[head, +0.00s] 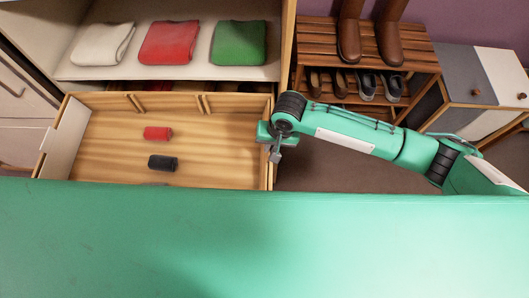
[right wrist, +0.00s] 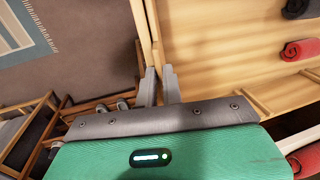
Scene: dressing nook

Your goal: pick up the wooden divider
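I cannot single out the wooden divider with certainty. A thin upright strip of pale wood (right wrist: 146,25) runs along the drawer's side in the right wrist view, and I cannot tell whether it is the divider or the drawer wall. My right gripper (head: 276,152) is at the right side of the open drawer (head: 105,150). In the right wrist view, the two fingers of my right gripper (right wrist: 160,75) point at the strip, with a narrow gap between them. Whether they touch it is unclear. My left gripper is out of view.
A red roll (head: 158,133) and a black roll (head: 162,163) lie in the drawer. Folded white (head: 102,44), red (head: 169,42) and green (head: 239,42) cloths lie on the shelf above. A shoe rack (head: 320,58) stands right, beside a grey-and-white cabinet (head: 455,70).

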